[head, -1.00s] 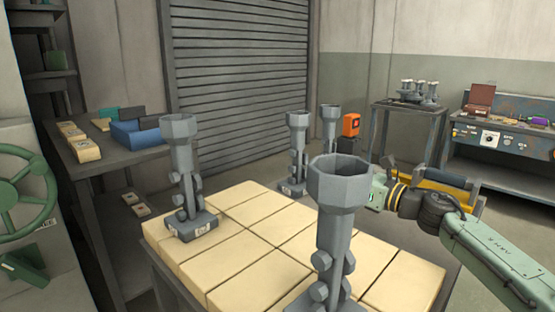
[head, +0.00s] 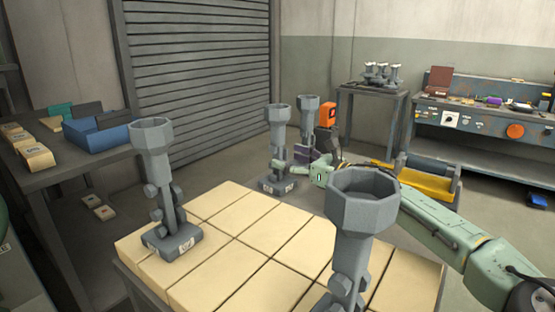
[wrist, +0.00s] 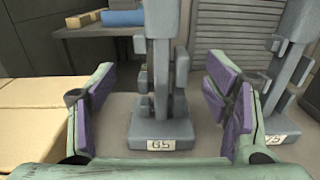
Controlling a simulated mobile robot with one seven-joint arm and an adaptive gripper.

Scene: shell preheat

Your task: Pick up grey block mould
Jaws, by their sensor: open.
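Several similar grey moulds, each a tall stem with knobs, a funnel-shaped top and a block base, are in view. In the head view my gripper (head: 300,160) is low, just right of the mould. Its funnel top is out of the wrist view.
Another mould (wrist: 290,75) stands close behind my right finger. Moulds also stand at the left (head: 158,170) and front (head: 355,215) of the cream block top (head: 215,265). A side table (head: 60,175) holds a blue bin (head: 100,138); a workbench (head: 480,130) is at right.

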